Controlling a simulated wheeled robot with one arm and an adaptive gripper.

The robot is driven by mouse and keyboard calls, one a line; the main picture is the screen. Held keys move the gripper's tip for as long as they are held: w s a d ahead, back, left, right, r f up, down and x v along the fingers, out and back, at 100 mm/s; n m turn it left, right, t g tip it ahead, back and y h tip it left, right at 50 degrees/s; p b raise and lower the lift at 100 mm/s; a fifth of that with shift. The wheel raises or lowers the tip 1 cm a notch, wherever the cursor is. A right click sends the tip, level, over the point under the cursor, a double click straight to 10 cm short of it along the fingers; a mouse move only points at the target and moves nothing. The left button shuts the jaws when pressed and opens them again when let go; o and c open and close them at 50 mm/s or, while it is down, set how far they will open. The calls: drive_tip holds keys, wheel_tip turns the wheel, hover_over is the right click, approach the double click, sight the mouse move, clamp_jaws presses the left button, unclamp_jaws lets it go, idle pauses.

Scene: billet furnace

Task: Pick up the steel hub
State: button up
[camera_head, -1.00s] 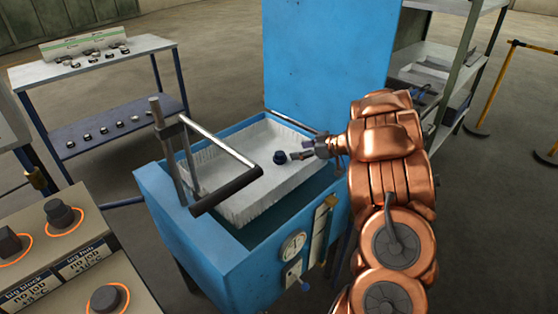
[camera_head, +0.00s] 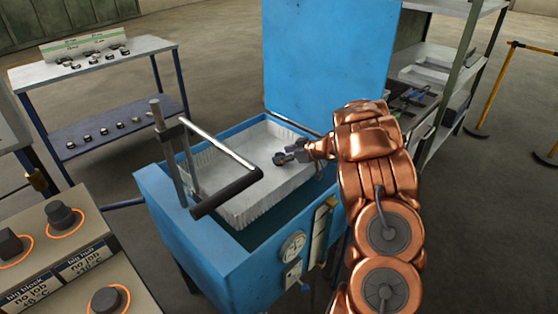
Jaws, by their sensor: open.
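A small dark, bluish round piece, which looks like the steel hub (camera_head: 280,158), sits in the white ribbed basket (camera_head: 240,208) inside the blue tank. My gripper (camera_head: 287,156) reaches in from the right, low over the basket, with its fingers open at the hub. The fingers overlap the hub in the picture and partly hide it. I cannot tell whether they touch it or are around it.
The raised blue lid (camera_head: 325,60) stands behind the basket. A dark-gripped handle bar (camera_head: 225,193) crosses its left front side. A parts table (camera_head: 100,75) stands back left, a shelf rack (camera_head: 430,75) right, and a knob panel (camera_head: 75,245) front left.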

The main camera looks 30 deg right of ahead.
clamp_jaws()
idle(0.4)
